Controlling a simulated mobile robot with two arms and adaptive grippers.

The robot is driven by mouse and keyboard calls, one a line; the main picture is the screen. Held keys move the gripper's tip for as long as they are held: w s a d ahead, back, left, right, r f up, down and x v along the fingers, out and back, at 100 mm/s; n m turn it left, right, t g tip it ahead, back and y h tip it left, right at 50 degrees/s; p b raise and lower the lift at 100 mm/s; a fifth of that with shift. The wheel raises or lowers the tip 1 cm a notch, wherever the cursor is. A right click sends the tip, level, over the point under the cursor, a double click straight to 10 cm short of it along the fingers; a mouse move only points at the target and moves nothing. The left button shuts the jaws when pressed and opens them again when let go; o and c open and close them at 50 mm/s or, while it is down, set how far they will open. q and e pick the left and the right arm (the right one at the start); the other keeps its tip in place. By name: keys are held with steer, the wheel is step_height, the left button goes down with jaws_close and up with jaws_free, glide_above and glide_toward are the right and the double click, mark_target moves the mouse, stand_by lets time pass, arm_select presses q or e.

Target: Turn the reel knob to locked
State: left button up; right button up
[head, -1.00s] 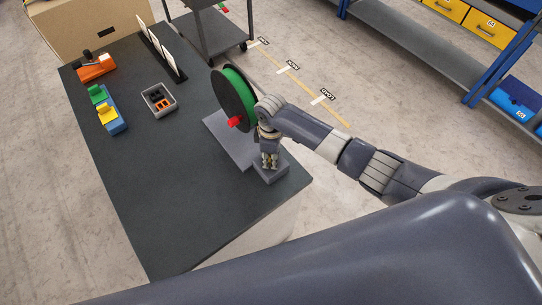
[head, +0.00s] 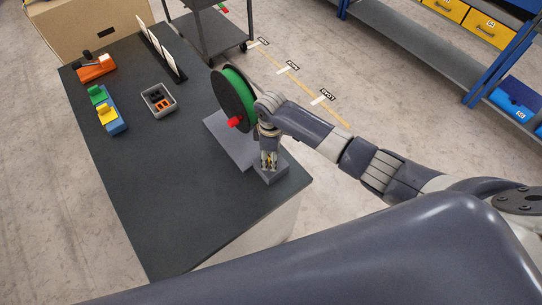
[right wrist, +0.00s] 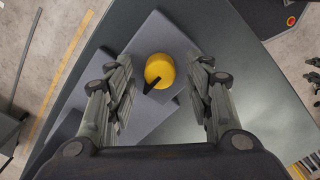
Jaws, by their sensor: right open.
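A green reel with dark flanges (head: 233,95) stands upright on a grey plate (head: 232,143) at the table's right edge. A red part (head: 235,122) sticks out of the middle of its near flange. A round yellow knob with a black pointer (right wrist: 159,70) sits on a grey block (head: 271,178) in front of the reel. My right gripper (head: 268,166) points down over this block. In the right wrist view my right gripper (right wrist: 163,86) is open, with one finger on each side of the knob, apart from it. My left gripper is not in view.
The dark table (head: 165,180) also holds a grey bin (head: 174,106), a blue block with green and yellow parts (head: 122,126), an orange tool (head: 97,68) and a rack of white panels (head: 160,50). A cart (head: 212,35) stands behind. The table's front is clear.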

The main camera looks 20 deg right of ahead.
step_height(320, 180, up, 11)
stand_by(0.3)
stand_by(0.4)
